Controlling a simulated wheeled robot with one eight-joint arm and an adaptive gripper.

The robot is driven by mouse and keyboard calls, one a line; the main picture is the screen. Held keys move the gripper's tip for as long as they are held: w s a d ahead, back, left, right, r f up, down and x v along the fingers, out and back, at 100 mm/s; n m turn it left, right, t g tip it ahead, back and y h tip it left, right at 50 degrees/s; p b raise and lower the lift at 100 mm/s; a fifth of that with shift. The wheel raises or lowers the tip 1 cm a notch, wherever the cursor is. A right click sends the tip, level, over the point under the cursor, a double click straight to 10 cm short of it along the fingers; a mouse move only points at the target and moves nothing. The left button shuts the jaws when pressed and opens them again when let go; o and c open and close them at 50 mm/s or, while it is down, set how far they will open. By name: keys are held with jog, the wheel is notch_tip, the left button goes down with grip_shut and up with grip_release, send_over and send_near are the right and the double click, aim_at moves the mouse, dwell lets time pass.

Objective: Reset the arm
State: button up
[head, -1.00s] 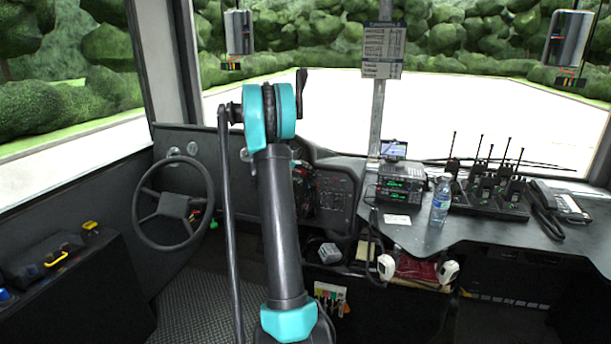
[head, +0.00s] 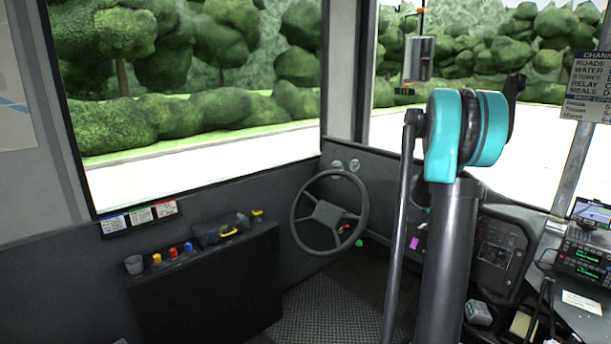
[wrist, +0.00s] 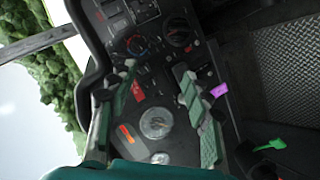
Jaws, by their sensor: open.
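My arm (head: 448,260) stands raised at the right of the head view, with its teal elbow joint (head: 465,135) at the top. In the wrist view my gripper (wrist: 155,72) is open, with its two green-padded fingers apart and nothing between them. Behind the fingers is a dark dashboard panel with dials and knobs (wrist: 157,124). I cannot tell whether the fingers touch it. In the head view my gripper is hidden behind the arm.
The steering wheel (head: 328,212) is left of my arm. A radio unit (head: 585,260) is at the right edge. Ribbed floor (head: 320,310) lies clear between.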

jog(key=s+a+f+y, duration=0.3)
jog(key=s+a, duration=0.7)
jog(key=s+a+f+y, duration=0.3)
jog(key=s+a, duration=0.8)
jog(key=s+a+f+y, duration=0.2)
jog(key=s+a+f, duration=0.2)
jog(key=s+a, duration=0.7)
jog(key=shift+s+a+n+y, duration=0.2)
jog(key=shift+s+n+y, duration=0.1)
jog(key=shift+y, duration=0.1)
jog(key=shift+d, duration=0.1)
